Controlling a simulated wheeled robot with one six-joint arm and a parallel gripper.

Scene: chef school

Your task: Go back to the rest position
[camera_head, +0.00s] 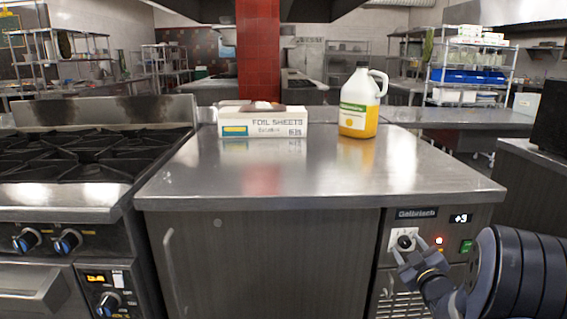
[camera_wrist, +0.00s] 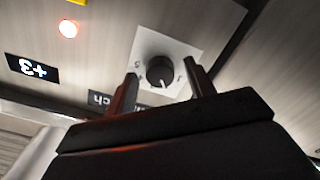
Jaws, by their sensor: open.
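My gripper (camera_head: 412,258) is at the lower right in the head view, in front of the control panel of the steel counter unit (camera_head: 300,178). In the wrist view my gripper (camera_wrist: 160,88) is open, with one finger on each side of a black round knob (camera_wrist: 160,71) on a white plate. The knob (camera_head: 405,242) also shows in the head view just above the fingertips. Whether the fingers touch the knob I cannot tell. A lit red light (camera_wrist: 68,28) and a display (camera_wrist: 33,67) reading +3 are beside it.
A foil sheets box (camera_head: 263,124) and a jug with yellow liquid (camera_head: 358,110) stand on the counter. A stove (camera_head: 75,165) with blue-marked knobs adjoins at the left. Another counter (camera_head: 535,165) stands at the right. The front half of the countertop is clear.

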